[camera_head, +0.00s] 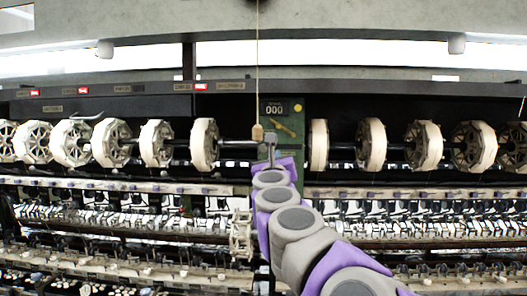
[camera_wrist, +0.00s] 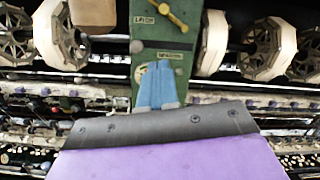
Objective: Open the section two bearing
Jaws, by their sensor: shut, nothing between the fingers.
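A green housing (camera_head: 284,110) stands mid-frame between the reels, with a "000" counter (camera_head: 274,108) and a brass lever (camera_head: 284,126) on its face. In the wrist view the brass lever (camera_wrist: 168,14) slants down to the right above my fingers. No part is clearly marked as the section two bearing. My gripper (camera_head: 271,140) is raised in front of the green housing. In the wrist view my gripper (camera_wrist: 157,72) is shut and empty, its fingertips below the lever and over a pale round plate (camera_wrist: 142,72) that they partly hide.
A wooden block (camera_head: 257,132) hangs on a cord just left of my gripper; a tan block (camera_wrist: 92,14) shows close at the wrist view's upper left. White reels (camera_head: 204,144) (camera_head: 319,145) line both sides. Rails and threads run below.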

